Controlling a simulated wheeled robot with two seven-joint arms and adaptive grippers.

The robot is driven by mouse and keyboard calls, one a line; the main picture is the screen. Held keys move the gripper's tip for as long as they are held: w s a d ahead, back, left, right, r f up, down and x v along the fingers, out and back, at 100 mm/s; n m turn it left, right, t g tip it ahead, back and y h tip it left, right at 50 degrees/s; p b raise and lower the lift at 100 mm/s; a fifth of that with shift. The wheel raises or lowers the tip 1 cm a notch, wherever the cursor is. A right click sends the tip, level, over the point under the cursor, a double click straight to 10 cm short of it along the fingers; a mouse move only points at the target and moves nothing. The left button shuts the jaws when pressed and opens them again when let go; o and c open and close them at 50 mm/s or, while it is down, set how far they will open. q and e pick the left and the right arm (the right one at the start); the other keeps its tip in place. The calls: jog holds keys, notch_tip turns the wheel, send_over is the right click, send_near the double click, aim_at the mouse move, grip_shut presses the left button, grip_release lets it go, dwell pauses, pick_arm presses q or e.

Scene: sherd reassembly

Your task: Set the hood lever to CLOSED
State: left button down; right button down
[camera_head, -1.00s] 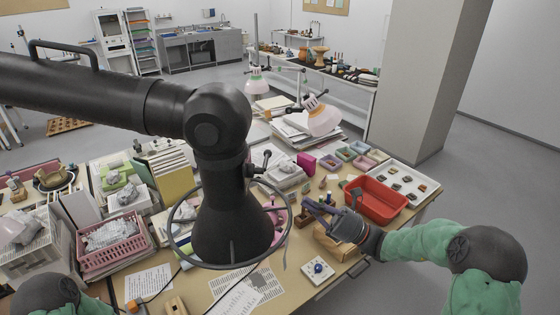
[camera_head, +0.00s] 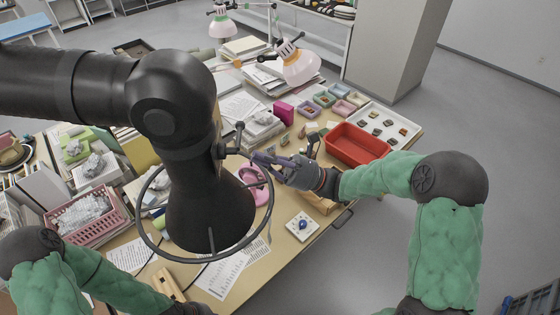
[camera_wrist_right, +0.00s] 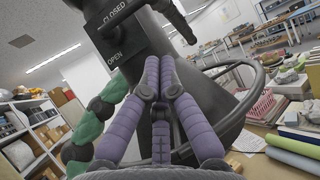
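The black fume hood (camera_head: 205,200) hangs over the table on a thick black arm, with a wire ring around it. The hood lever (camera_head: 239,134) is a short black bar with a knob on the hood's right side. In the right wrist view the lever (camera_wrist_right: 175,20) crosses the top, beside a black plate (camera_wrist_right: 115,45) marked CLOSED above and OPEN below. I cannot tell which mark it is set to. My right gripper (camera_head: 257,158) points at the hood just below the lever; its purple fingers (camera_wrist_right: 159,62) are together with nothing visible between them. My left gripper's fingers are out of view.
A red bin (camera_head: 358,146) and a white tray (camera_head: 398,118) of sherds lie at the table's right. A pink basket (camera_head: 85,215) stands left. Lamps (camera_head: 300,66) and papers (camera_head: 225,275) surround the hood. The ring passes close to my right gripper.

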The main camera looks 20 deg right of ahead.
jog(key=shift+w+a+r+p, duration=0.15)
jog(key=shift+a+r, duration=0.2)
jog(key=shift+r, duration=0.45)
jog(key=shift+w+a+r+p, duration=0.2)
jog(key=shift+a+r, duration=0.15)
jog(key=shift+r, duration=0.4)
jog(key=shift+w+a+r+p, duration=0.15)
jog(key=shift+a+r, duration=0.2)
jog(key=shift+r, duration=0.45)
jog(key=shift+w+r+n+g+y, duration=0.2)
jog(key=shift+r+n+g+y, duration=0.1)
jog(key=shift+r+n+g, duration=0.5)
jog(key=shift+f, duration=0.2)
